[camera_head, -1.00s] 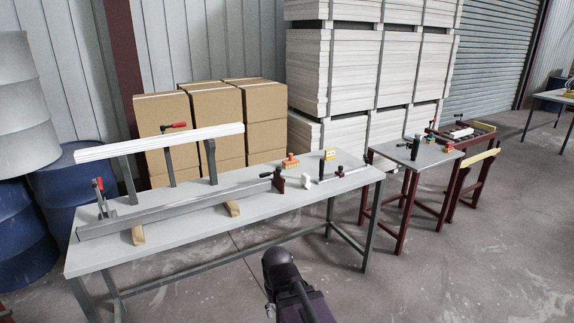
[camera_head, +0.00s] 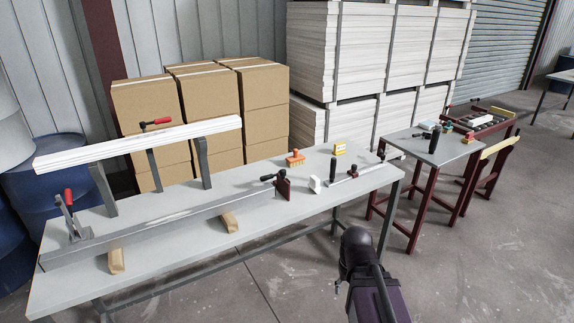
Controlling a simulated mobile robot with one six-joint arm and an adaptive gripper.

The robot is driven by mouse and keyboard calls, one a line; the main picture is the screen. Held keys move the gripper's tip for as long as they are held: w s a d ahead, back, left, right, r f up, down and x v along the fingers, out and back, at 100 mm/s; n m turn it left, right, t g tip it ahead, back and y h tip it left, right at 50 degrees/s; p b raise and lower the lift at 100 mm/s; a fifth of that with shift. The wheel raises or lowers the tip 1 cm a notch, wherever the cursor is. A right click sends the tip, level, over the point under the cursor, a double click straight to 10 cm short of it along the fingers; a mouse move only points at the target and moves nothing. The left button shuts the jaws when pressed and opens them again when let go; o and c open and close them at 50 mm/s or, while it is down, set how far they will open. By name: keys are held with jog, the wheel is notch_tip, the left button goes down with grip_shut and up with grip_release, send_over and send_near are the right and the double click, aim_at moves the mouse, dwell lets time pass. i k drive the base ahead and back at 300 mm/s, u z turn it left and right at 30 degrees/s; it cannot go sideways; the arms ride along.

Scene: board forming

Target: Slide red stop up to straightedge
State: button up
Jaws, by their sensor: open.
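A long grey metal bar (camera_head: 170,223), which looks like the straightedge, lies lengthwise on the near table on wooden blocks. A dark red plate (camera_head: 284,189), which looks like the red stop, stands upright at the bar's right end, beside a black-handled clamp (camera_head: 267,178). I cannot tell whether plate and bar touch. A second small dark red piece (camera_head: 352,171) with a black knob sits on a thin rail (camera_head: 369,168) farther right. My black and purple arm parts show at the bottom right, in front of the table and apart from these things. My gripper's fingers cannot be made out.
The near table (camera_head: 215,255) also carries a white board (camera_head: 140,143) on posts, red-handled clamps, an orange brush (camera_head: 295,159), a white block (camera_head: 315,184) and a yellow item (camera_head: 340,149). A smaller table (camera_head: 420,148) stands right. The floor in front is clear.

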aim_at(282, 185)
jog(key=u, duration=0.05)
jog(key=i, duration=1.1)
jog(key=u, duration=0.35)
